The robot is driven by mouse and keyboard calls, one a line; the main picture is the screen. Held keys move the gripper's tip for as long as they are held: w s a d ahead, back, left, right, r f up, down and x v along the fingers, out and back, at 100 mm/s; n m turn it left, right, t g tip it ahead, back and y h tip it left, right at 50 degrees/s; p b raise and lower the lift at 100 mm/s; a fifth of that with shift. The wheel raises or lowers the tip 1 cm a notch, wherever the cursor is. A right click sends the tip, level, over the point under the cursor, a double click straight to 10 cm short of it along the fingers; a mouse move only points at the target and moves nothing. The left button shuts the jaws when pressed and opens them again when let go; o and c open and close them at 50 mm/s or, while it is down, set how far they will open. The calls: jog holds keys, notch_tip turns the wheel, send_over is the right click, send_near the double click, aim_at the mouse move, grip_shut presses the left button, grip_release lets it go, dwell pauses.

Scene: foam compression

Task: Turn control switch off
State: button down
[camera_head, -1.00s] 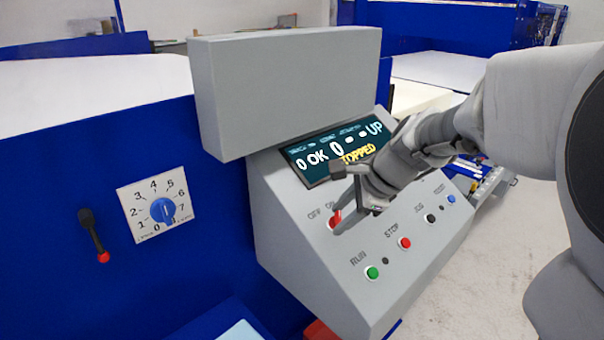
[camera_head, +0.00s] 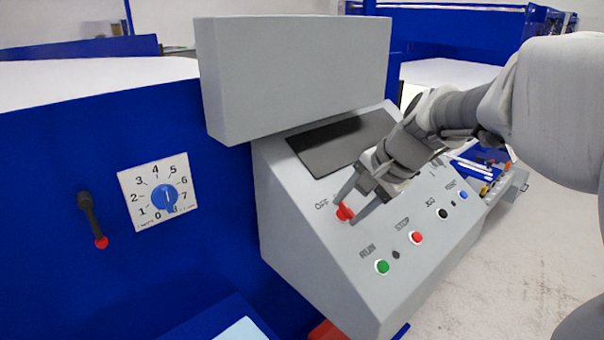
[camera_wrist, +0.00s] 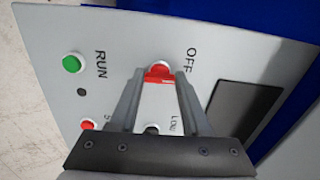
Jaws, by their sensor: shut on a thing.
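The red control switch (camera_head: 344,211) sits on the sloped grey panel, just right of the OFF label. It also shows in the wrist view (camera_wrist: 159,73), between the tips of my fingers. My gripper (camera_head: 347,205) is at the switch, with its fingers shut on it from both sides. The ON label is hidden behind my gripper in the head view. The panel's display (camera_head: 340,146) is dark; it also shows dark in the wrist view (camera_wrist: 243,108).
A green RUN button (camera_head: 382,267) and a red STOP button (camera_head: 416,237) lie below the switch, with a black and a blue button further right. A numbered blue dial (camera_head: 164,199) and a red-tipped lever (camera_head: 95,222) are on the blue wall at left.

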jog(key=n+b, duration=0.1)
jog(key=n, duration=0.1)
jog(key=n+b, duration=0.1)
jog(key=n, duration=0.1)
jog(key=shift+f+n+b, duration=0.2)
jog(key=shift+n+b, duration=0.1)
jog(key=shift+r+n+b, duration=0.1)
jog(key=shift+n+b, duration=0.65)
jog(key=shift+n, duration=0.65)
jog(key=shift+c, duration=1.8)
grip_release()
jog(key=shift+d, duration=0.1)
jog(key=p+v, duration=0.2)
jog(key=v, duration=1.5)
jog(key=shift+s+r+p, duration=0.15)
jog(key=shift+r+p, duration=0.1)
jog(key=shift+p, duration=0.15)
